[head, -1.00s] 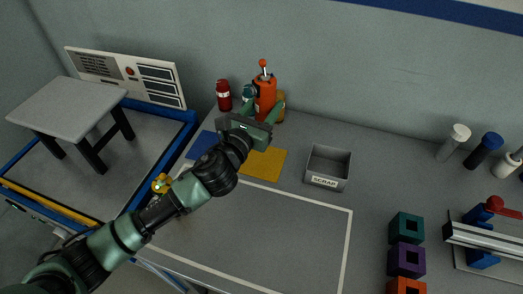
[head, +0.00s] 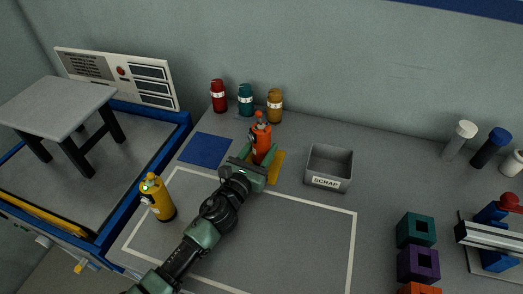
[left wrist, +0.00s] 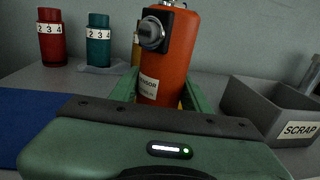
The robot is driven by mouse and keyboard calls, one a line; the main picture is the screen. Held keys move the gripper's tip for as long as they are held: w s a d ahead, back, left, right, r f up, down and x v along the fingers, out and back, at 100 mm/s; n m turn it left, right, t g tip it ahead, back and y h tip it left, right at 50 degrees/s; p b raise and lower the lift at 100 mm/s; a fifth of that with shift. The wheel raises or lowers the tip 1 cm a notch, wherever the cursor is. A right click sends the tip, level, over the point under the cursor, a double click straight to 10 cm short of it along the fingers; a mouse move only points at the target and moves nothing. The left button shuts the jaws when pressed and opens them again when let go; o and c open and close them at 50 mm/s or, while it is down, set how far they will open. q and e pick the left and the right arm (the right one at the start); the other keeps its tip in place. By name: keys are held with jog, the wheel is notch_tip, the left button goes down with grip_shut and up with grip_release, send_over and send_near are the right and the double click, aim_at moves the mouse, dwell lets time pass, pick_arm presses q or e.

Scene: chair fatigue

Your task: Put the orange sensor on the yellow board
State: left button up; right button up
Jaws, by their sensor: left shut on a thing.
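The orange sensor (head: 261,139) is an upright orange cylinder with a dark knob and a white label. My left gripper (head: 259,160) is shut on it, one green finger on each side. In the left wrist view the orange sensor (left wrist: 168,60) stands between the fingers of my left gripper (left wrist: 160,90). The yellow board (head: 277,170) is a flat yellow square, partly hidden by the gripper and sensor. The sensor appears over or at the board; I cannot tell whether its base touches it. My right gripper is not in view.
A blue board (head: 205,150) lies left of the gripper. A yellow sensor (head: 157,198) stands at the front left. Red (head: 218,96), teal (head: 246,99) and amber (head: 275,106) canisters stand behind. A grey SCRAP bin (head: 329,168) is close on the right.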

pick_arm(q)
jog(key=shift+r, duration=0.1)
jog(key=o, duration=1.5)
jog(key=shift+f, duration=0.2)
jog(key=shift+r, duration=0.1)
jog(key=shift+s+a+r, duration=0.1)
jog(key=shift+s, duration=0.05)
jog(key=v, duration=1.1)
jog(key=shift+s+a+b, duration=0.15)
jog(key=shift+s+b, duration=0.15)
jog(key=shift+s, duration=0.05)
